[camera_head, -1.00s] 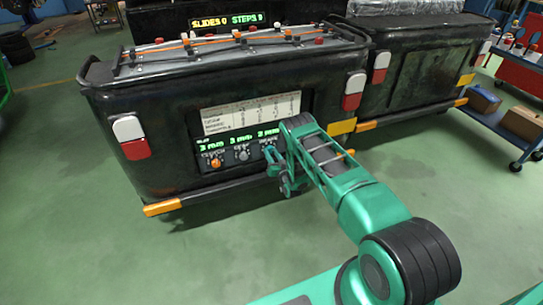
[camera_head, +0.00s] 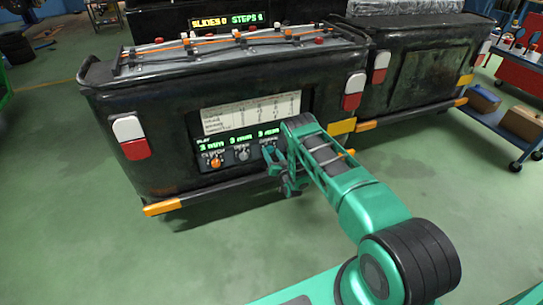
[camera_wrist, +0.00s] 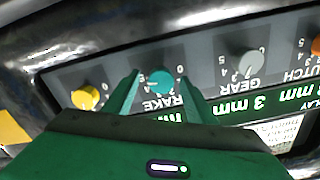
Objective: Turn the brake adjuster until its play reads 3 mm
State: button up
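The brake adjuster is a teal knob (camera_wrist: 161,81) labelled BRAKE, upside down in the wrist view. My gripper (camera_wrist: 161,77) has one finger on each side of it, with a visible gap to each finger. The brake readout is mostly hidden behind my gripper in the wrist view. In the head view, the right green readout (camera_head: 269,133) of the panel seems to show 3 mm, but the digits are small. My gripper (camera_head: 278,173) also shows there, in front of the panel's right end, hiding the brake knob.
The grey GEAR knob (camera_wrist: 251,65) and its 3 mm readout (camera_wrist: 262,102) are beside the brake knob. An orange CLUTCH knob (camera_head: 216,162) is at the panel's left end. A yellow knob (camera_wrist: 86,97) lies on the brake knob's other side. Green floor in front is clear.

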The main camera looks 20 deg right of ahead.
jog(key=s, duration=1)
jog(key=shift+s, duration=0.4)
